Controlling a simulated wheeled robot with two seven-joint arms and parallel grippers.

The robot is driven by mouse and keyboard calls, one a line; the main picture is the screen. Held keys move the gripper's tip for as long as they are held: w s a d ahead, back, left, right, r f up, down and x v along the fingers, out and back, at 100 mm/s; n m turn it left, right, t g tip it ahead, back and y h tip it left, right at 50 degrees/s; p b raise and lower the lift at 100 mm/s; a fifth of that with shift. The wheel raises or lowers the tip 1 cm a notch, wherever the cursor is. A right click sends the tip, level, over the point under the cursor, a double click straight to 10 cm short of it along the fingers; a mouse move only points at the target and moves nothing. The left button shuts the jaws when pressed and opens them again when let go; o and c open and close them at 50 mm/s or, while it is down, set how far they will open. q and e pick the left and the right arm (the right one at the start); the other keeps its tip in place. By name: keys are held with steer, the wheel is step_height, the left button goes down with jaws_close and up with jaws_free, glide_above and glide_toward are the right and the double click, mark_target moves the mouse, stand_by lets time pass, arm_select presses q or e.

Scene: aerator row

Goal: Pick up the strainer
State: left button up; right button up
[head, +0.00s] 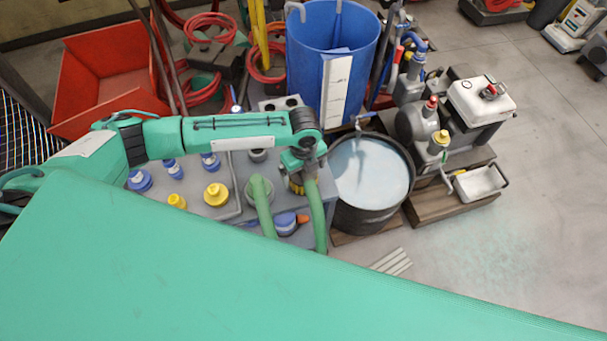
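I cannot tell for certain which thing is the strainer. A shallow whitish basket or pan (480,183) with a dark handle lies on the wooden pallet at the right and may be it. My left arm reaches in from the left, and its gripper (301,174) points down over the grey bench, left of the dark drum. A yellow and dark piece (296,185) shows right at this gripper. I cannot tell whether the fingers touch or hold it. My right gripper is not in view.
A dark drum of pale liquid (370,172) stands beside the grey bench (228,180), which carries blue and yellow caps and green hoses. A blue barrel (307,50) and a red bin (85,85) stand behind. Pumps (430,125) sit right.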

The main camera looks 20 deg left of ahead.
arm_select(q)
steer(key=c, duration=1.2)
steer(key=shift+c, duration=0.5)
steer(key=shift+r, duration=0.15)
